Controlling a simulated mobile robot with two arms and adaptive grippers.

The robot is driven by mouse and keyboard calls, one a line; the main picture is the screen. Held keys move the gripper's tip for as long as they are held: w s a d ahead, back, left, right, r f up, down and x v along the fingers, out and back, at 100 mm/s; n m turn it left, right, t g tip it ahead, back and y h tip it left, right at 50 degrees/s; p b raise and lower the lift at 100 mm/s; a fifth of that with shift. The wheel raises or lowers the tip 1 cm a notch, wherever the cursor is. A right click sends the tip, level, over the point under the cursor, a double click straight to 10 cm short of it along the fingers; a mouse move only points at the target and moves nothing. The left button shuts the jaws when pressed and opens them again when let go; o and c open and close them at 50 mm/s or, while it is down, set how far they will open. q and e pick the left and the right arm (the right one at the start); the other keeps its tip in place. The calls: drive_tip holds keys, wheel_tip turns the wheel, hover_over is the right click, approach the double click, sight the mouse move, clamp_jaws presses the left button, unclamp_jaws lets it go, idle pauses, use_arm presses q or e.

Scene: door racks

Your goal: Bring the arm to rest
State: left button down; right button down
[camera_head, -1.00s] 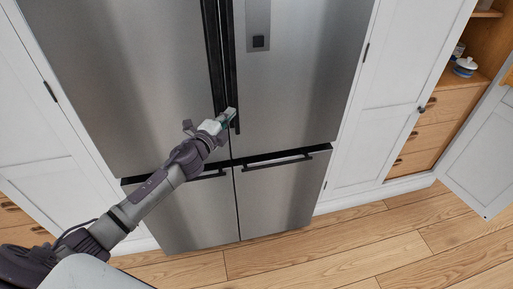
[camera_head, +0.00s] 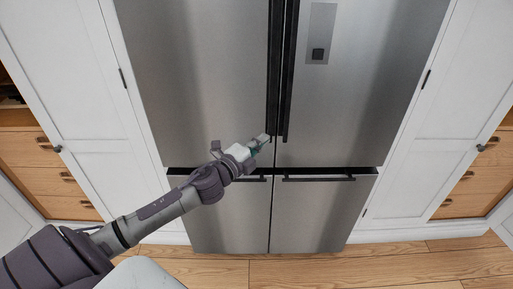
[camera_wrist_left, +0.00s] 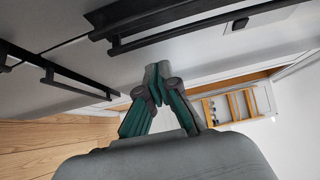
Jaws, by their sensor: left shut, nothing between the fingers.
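My left arm reaches in from the lower left in the head view. My left gripper (camera_head: 264,141) is in front of the steel fridge (camera_head: 195,75), near the lower ends of its two black upright door handles (camera_head: 274,70). The gripper is shut and empty; its fingertips meet in the wrist view (camera_wrist_left: 157,78). In the wrist view the long black handles (camera_wrist_left: 170,22) lie above the fingers, apart from them. Whether the gripper touches the fridge in the head view is hard to tell. The fridge doors look shut. My right gripper is not in view.
White cabinet doors (camera_head: 75,100) flank the fridge on both sides. Wooden drawers (camera_head: 50,165) show at the left and more drawers (camera_head: 470,185) at the right. Lower drawer handles (camera_head: 318,179) cross the fridge. The wooden floor (camera_head: 360,265) in front is clear.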

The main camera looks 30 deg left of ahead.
use_arm(q)
drive_tip(key=s+a+f+n+g+y, duration=0.1)
drive_tip(key=s+a+f+n+g, duration=0.3)
drive_tip(key=f, duration=0.8)
drive_tip(key=s+d+f+n+g+y, duration=0.15)
drive_tip(key=s+f, duration=0.35)
drive_tip(key=f, duration=0.8)
drive_tip(key=s+a+f+n+g+y, duration=0.1)
drive_tip(key=s+a+f+n+g, duration=0.3)
drive_tip(key=f, duration=0.8)
drive_tip(key=s+d+f+n+g, duration=0.2)
drive_tip(key=s+d+f, duration=0.2)
drive_tip(key=s+f, duration=0.5)
drive_tip(key=s+d+f+n+g, duration=0.2)
drive_tip(key=s+d+f, duration=0.2)
drive_tip(key=s+f, duration=0.5)
drive_tip(key=s+d+f+n+g+h, duration=0.1)
drive_tip(key=s+d, duration=0.3)
drive_tip(key=s, duration=0.5)
drive_tip(key=s+d+f+n+g+h, duration=0.1)
drive_tip(key=s+d+f, duration=0.3)
drive_tip(key=s, duration=0.6)
drive_tip(key=shift+d+n+g+b, duration=0.4)
drive_tip(key=shift+d+n+g, duration=0.15)
drive_tip(key=shift+g, duration=0.2)
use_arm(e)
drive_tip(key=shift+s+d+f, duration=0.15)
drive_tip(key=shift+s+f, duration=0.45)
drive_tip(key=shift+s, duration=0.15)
